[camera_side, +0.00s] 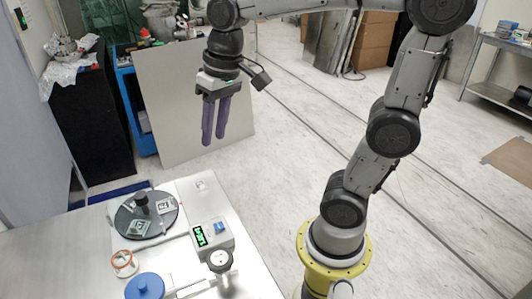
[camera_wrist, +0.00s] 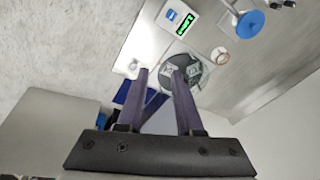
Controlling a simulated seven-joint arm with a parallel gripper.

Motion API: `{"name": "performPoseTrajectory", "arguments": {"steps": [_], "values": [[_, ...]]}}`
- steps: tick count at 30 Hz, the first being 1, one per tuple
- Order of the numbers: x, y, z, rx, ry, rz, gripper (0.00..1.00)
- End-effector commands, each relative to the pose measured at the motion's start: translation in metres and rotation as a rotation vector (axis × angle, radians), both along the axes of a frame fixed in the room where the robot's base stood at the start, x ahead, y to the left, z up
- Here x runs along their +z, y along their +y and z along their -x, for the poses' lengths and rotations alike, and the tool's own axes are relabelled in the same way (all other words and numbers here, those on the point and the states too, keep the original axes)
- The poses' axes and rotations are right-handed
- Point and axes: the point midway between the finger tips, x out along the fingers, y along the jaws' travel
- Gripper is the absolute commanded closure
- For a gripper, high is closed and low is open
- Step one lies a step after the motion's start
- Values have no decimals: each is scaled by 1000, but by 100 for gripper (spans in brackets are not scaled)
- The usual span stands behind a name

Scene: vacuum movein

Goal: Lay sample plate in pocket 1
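My gripper (camera_side: 213,138) has two long purple fingers pointing down, high above the table's back edge. The fingers stand apart with nothing between them; the gap also shows in the wrist view (camera_wrist: 160,72). A dark round disc (camera_side: 127,221) with a black knob (camera_side: 141,199) lies on the table, below and left of the gripper. Two small marked squares sit on it, one at right (camera_side: 168,206) and one toward the front (camera_side: 140,226). Another small pale marked square (camera_side: 200,185) lies at the table's back. I cannot tell which square is the sample plate or which pocket is number 1.
A box with a green display (camera_side: 212,237) stands right of the disc, with a round gauge (camera_side: 219,260) in front. An orange-rimmed ring (camera_side: 124,262) and a blue round lid (camera_side: 145,287) are at the front left. The air around my gripper is clear.

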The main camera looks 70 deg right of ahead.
Motion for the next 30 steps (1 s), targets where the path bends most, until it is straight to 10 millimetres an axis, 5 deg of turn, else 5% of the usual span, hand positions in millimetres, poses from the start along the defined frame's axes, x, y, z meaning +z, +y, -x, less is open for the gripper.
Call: {"name": "performPoseTrajectory", "arguments": {"steps": [6,12,30], "values": [[-13,1,70,160,-186,92,65],[-31,-1,101,249,-284,151,65],[-37,-1,108,270,-305,166,65]]}}
